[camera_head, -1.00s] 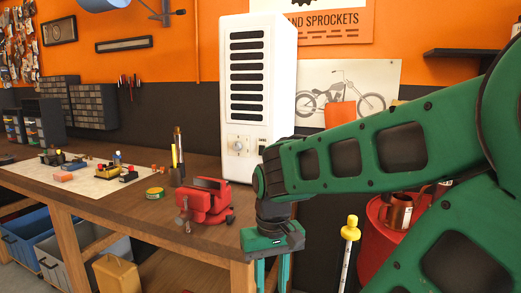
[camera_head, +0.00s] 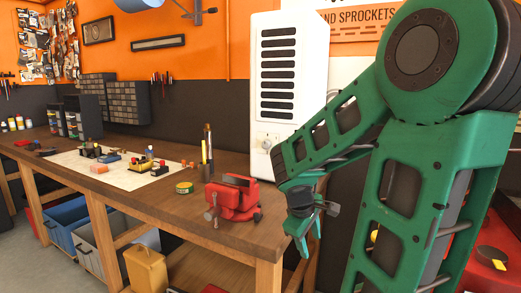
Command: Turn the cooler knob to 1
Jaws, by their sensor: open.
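The cooler (camera_head: 277,80) is a tall white unit with dark horizontal vents, standing behind the back right end of the workbench. Its knob (camera_head: 264,142) is a small pale dial below the vents, facing me; its number marks are too small to read. My gripper (camera_head: 307,246) hangs from the green arm at the bench's right end, below and to the right of the knob. It is open and empty, pointing down, well apart from the cooler. My arm hides the cooler's lower right part.
The wooden workbench (camera_head: 140,208) carries a red vise (camera_head: 233,198) near its right end, in front of the cooler. A dark holder with upright tools (camera_head: 207,165) and a green-yellow tin (camera_head: 185,188) stand left of the vise. Bins sit below.

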